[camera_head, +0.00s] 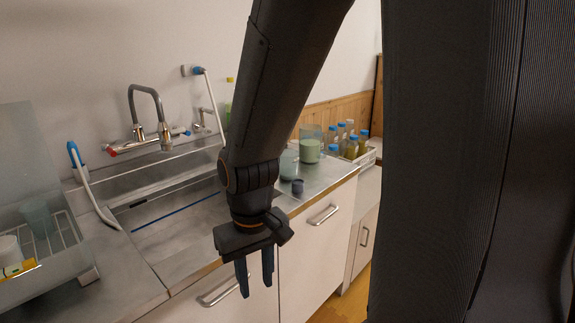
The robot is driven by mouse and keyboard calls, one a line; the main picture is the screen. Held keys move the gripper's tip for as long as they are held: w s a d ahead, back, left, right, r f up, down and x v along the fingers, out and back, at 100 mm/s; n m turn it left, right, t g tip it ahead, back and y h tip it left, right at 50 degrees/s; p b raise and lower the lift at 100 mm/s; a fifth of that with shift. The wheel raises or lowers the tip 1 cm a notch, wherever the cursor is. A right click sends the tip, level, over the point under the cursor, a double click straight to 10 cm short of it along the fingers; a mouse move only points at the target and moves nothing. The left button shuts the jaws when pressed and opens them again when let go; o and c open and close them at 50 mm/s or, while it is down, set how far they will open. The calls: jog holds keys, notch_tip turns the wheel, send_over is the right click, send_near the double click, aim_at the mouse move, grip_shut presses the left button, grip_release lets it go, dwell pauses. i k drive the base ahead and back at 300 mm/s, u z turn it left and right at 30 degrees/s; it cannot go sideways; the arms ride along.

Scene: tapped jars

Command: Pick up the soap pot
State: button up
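My gripper (255,276) hangs in front of the counter with its fingers pointing down. Its two fingers are apart and nothing shows between them. Behind it to the right, a small dark blue pot (297,187) stands near the front edge of the steel counter (322,181). A glass jar with green contents (310,146) and a pale green glass jar (288,165) stand behind the pot. The pale jar is partly hidden by my arm. No label shows which of these is the soap pot.
A sink with a tap (150,117) is at left. A white brush with a blue end (88,185) lies by it. A dish rack (45,248) stands at far left. Several blue-capped bottles (352,148) fill a tray at right. My dark column blocks the right side.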

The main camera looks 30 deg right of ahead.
aim_at(289, 163)
jog(key=z, duration=0.45)
jog(key=k, duration=0.35)
jog(key=z, duration=0.6)
jog(key=i, duration=0.9)
jog(key=u, duration=0.05)
